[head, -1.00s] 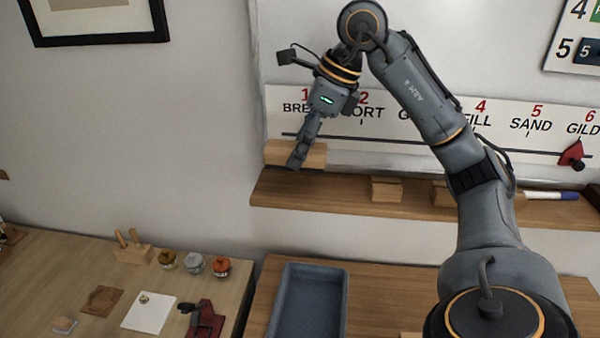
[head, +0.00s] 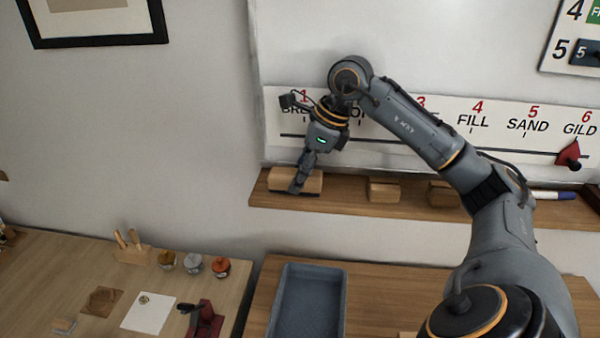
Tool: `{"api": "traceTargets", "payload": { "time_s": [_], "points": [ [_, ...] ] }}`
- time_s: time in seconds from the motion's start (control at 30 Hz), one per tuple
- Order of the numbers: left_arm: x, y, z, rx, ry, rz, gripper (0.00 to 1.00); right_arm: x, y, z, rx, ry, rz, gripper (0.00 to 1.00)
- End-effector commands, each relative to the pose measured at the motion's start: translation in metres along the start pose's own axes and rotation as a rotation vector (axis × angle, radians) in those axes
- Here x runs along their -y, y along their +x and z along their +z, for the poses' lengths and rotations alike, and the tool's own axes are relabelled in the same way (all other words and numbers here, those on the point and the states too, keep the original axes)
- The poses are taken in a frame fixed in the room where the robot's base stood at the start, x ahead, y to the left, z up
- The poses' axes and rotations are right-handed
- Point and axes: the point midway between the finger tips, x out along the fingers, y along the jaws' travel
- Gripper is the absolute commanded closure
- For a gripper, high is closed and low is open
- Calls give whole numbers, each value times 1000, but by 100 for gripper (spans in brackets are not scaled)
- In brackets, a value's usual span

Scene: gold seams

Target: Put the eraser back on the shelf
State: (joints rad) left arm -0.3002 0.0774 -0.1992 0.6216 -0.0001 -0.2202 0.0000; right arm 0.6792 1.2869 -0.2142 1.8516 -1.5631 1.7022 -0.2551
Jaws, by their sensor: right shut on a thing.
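The eraser (head: 282,183) is a light wooden block at the left end of the wooden shelf (head: 340,198) under the whiteboard. My right gripper (head: 296,187) is shut on it, pointing down, with the fingers covering part of the block. The eraser is at the shelf's top surface; whether its underside fully touches is hard to tell. My left gripper is not in view.
Wooden blocks (head: 384,190) and a blue-capped marker (head: 555,195) are on the shelf to the right. A red pointer (head: 569,157) is on the step strip (head: 500,128). Below are a blue-grey tray (head: 308,300) and a workbench (head: 50,275) with small jars.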

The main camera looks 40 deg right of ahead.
Motion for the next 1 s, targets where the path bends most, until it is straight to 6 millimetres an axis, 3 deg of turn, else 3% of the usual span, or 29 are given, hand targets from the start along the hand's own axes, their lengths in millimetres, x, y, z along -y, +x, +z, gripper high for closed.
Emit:
{"api": "traceTargets", "payload": {
  "time_s": [0.13,0.17,0.2,0.63,1.0],
  "points": [
    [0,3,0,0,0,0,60,0,2,-1,0,0,0,79],
    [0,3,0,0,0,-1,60,0,3,-1,0,0,0,52],
    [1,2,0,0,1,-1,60,0,2,-1,0,0,0,44],
    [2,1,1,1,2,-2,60,0,-7,1,3,0,-2,44],
    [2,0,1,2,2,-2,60,0,-83,2,6,0,-3,44]
  ]
}}
